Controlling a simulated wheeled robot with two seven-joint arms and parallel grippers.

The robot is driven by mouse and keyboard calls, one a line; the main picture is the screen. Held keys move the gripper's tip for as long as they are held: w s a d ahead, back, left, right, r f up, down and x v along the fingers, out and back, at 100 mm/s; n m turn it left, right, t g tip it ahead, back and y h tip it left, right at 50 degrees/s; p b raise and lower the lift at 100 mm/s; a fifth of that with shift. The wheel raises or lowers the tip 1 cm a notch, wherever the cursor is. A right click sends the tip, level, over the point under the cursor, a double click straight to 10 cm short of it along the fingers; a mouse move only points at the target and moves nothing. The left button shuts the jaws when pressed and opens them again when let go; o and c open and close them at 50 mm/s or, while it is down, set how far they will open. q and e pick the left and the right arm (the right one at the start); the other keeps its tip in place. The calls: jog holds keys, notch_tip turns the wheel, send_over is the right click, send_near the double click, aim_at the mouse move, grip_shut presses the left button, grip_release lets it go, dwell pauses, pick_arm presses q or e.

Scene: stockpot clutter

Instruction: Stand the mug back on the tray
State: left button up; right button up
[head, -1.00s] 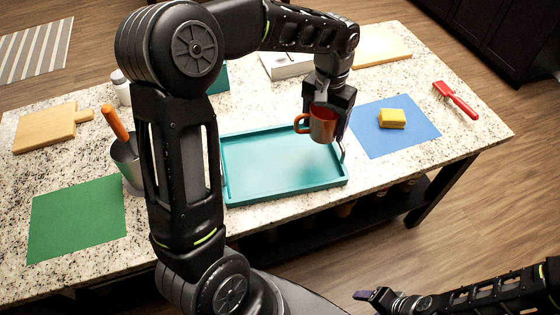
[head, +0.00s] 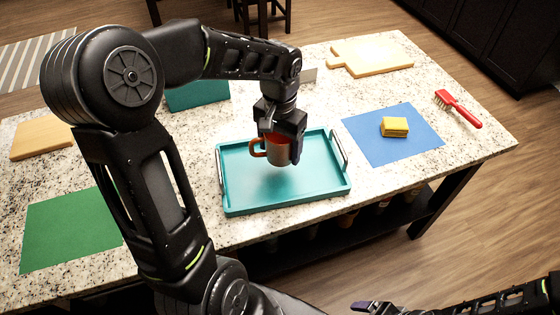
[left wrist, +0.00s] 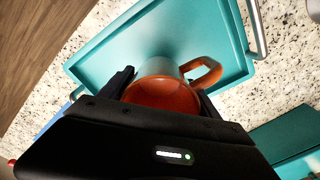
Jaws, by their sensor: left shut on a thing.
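The orange-brown mug (head: 279,152) is held upright over the teal tray (head: 250,202), toward its back middle. My left gripper (head: 282,128) is shut on the mug from above, and the handle points left in the head view. In the left wrist view the mug (left wrist: 163,92) sits between the fingers with its orange inside and handle showing, and the tray (left wrist: 140,40) lies beyond it. The mug looks a little above the tray floor; whether its base touches is hard to tell. My right gripper (head: 365,306) shows at the bottom edge, away from the table; its jaws are unclear.
A blue mat (head: 365,145) with a yellow sponge (head: 394,127) lies right of the tray. A red brush (head: 458,108) lies farther right. The tray floor around the mug is clear.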

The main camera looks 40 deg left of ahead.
aim_at(280, 170)
pick_arm(q)
jog(key=shift+f, duration=0.7)
jog(key=shift+f, duration=1.85)
jog(key=shift+f, duration=0.15)
jog(key=o, duration=1.8)
jog(key=shift+o, duration=0.2)
